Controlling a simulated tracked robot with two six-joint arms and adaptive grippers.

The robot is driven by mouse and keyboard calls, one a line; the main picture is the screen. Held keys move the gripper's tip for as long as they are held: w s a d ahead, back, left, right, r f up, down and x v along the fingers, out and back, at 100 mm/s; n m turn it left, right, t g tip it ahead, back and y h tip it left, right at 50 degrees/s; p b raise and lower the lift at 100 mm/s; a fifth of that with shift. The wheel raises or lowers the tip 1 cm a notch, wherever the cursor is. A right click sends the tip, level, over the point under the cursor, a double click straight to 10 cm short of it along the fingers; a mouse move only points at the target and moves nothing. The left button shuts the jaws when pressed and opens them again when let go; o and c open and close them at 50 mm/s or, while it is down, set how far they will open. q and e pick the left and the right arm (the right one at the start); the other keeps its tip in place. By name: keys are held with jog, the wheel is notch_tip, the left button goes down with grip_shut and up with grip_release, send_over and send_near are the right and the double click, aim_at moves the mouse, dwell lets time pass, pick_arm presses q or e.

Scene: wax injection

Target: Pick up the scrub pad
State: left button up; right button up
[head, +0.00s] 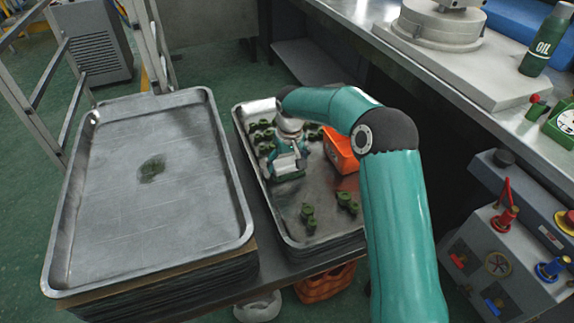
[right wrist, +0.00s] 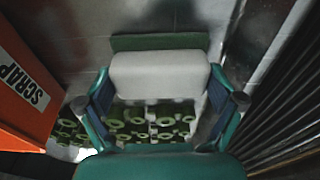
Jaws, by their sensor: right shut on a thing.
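The scrub pad (right wrist: 160,72) shows in the right wrist view as a pale grey-white block with a green strip along its far edge. It lies between the two fingers of my right gripper (head: 288,166), which is shut on it. In the head view the gripper points down over the left part of the right metal tray (head: 290,222), and the pad is mostly hidden by the gripper. I cannot tell whether the pad touches the tray. My left gripper is not in view.
Several green wax parts (head: 308,217) lie in the right tray, around and below the gripper. An orange scrap bin (head: 341,150) stands close to the gripper's right. The left tray (head: 110,225) is bare except for a dark green patch (head: 151,169). A workbench (head: 350,15) runs behind.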

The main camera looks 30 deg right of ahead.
aim_at(287, 161)
jog(key=shift+r, duration=0.1)
notch_tip(287, 161, up, 20)
jog(key=p, duration=0.4)
jog(key=shift+p, duration=0.35)
